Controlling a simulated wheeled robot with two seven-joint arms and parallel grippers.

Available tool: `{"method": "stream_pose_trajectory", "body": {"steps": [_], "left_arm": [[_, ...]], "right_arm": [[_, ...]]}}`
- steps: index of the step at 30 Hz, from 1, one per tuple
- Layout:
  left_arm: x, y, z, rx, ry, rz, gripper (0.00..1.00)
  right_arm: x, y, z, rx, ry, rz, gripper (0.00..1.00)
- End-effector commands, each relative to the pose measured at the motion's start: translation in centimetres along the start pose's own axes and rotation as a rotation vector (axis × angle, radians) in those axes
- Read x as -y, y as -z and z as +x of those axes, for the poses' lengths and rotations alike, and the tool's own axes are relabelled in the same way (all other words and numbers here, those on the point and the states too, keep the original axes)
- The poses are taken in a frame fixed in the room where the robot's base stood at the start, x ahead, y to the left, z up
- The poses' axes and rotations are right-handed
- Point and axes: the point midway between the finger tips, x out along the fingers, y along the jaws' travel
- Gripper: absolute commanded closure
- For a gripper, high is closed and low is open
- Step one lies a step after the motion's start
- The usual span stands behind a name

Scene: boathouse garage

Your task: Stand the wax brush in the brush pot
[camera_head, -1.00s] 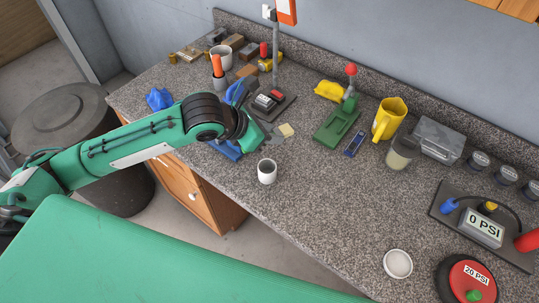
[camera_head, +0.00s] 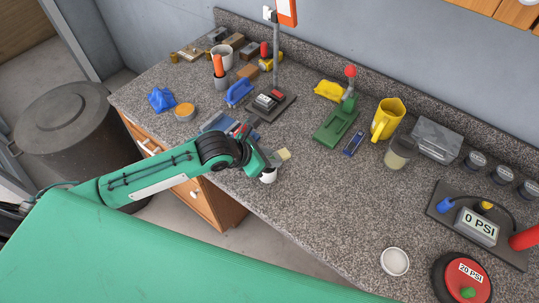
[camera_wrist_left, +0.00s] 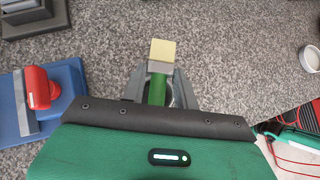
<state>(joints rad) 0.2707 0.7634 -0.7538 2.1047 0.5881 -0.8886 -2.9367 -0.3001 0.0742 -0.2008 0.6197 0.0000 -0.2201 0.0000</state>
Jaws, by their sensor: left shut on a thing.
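My left gripper (camera_head: 266,161) is shut on the wax brush, with a jaw on each side of its green handle (camera_wrist_left: 157,90). The brush's pale block-shaped bristle end (camera_head: 284,154) sticks out beyond the jaws, and it also shows in the left wrist view (camera_wrist_left: 163,50). My right gripper is not in view.
A blue-based tool with a red part (camera_wrist_left: 37,88) stands left of the gripper. The green stapler-like press (camera_head: 336,125), yellow jug (camera_head: 389,120) and glass jar (camera_head: 400,153) stand farther right. The counter (camera_head: 330,205) right of the cup is clear.

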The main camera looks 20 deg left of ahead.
Motion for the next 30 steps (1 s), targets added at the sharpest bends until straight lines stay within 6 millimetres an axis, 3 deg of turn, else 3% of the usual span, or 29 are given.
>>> {"method": "stream_pose_trajectory", "body": {"steps": [13,14,16,30], "left_arm": [[0.0,0.8,0.7,0.001,-0.001,0.001,0.96],[0.0,0.7,0.7,0.001,0.0,0.0,0.64],[0.0,0.7,0.7,0.0,0.0,0.0,0.5],[0.1,-0.3,-0.3,0.0,0.001,-0.002,0.48]], "right_arm": [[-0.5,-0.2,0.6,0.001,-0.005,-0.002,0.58],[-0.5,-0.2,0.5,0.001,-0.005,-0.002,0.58],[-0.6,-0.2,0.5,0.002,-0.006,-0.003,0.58],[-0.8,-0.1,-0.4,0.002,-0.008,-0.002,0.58]]}}
